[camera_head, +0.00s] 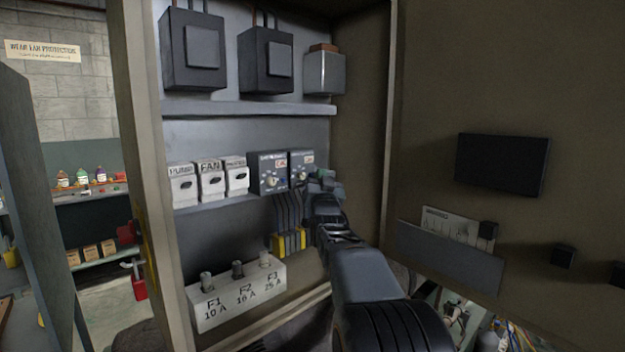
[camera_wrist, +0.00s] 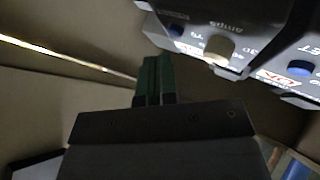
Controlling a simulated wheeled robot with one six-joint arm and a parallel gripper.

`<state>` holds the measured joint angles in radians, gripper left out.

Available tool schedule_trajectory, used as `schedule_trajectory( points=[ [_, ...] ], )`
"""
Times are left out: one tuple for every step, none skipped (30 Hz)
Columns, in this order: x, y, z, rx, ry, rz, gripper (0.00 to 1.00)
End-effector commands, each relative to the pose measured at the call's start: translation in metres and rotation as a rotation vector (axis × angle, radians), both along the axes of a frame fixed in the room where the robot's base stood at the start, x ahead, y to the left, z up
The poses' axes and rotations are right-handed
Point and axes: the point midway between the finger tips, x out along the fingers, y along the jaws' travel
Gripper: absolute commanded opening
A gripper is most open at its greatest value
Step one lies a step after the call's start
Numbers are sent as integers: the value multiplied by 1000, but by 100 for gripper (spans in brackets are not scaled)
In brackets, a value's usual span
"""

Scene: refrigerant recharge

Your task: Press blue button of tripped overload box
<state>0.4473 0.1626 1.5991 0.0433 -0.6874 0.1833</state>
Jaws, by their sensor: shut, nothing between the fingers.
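Two dark overload boxes sit side by side on the cabinet's middle shelf in the head view, a left one (camera_head: 268,172) and a right one (camera_head: 303,166). Each has a dial and a red-and-white label; I cannot tell which one is tripped. In the wrist view the boxes appear tilted at the upper right. One blue button (camera_wrist: 176,30) is near a pale dial (camera_wrist: 219,48), and another blue button (camera_wrist: 299,67) is at the right edge. My gripper (camera_head: 322,180) is at the right box's lower right. Its green fingers (camera_wrist: 153,62) are shut and empty, apart from the buttons.
White breakers (camera_head: 210,180) stand left of the boxes. Wires run down to yellow terminals (camera_head: 289,242) below, above a fuse block (camera_head: 238,292). A shelf (camera_head: 250,108) with contactors is above. The cabinet's side wall (camera_head: 362,120) is close on the right.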

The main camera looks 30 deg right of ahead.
Motion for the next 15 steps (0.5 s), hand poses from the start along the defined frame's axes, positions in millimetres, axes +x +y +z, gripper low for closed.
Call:
schedule_trajectory(
  points=[
    [0,0,0,0,0,0,0],
    [0,0,0,0,0,0,0],
    [0,0,1,0,0,0,0],
    [0,0,1,0,0,0,0],
    [0,0,1,0,0,0,0],
    [0,0,0,0,0,0,0],
    [0,0,0,0,0,0,0],
    [-1,0,0,0,0,0,0],
    [-3,-1,-1,0,-1,0,0],
    [-5,-1,-1,0,-1,0,0],
    [-7,-1,-2,-1,-2,0,0],
    [-11,-2,-2,-2,-2,0,0],
    [-14,-3,-3,-2,-3,-1,0],
    [-17,-3,-3,-2,-2,-1,0],
    [-22,-4,-3,-2,-2,-1,0]
  ],
)
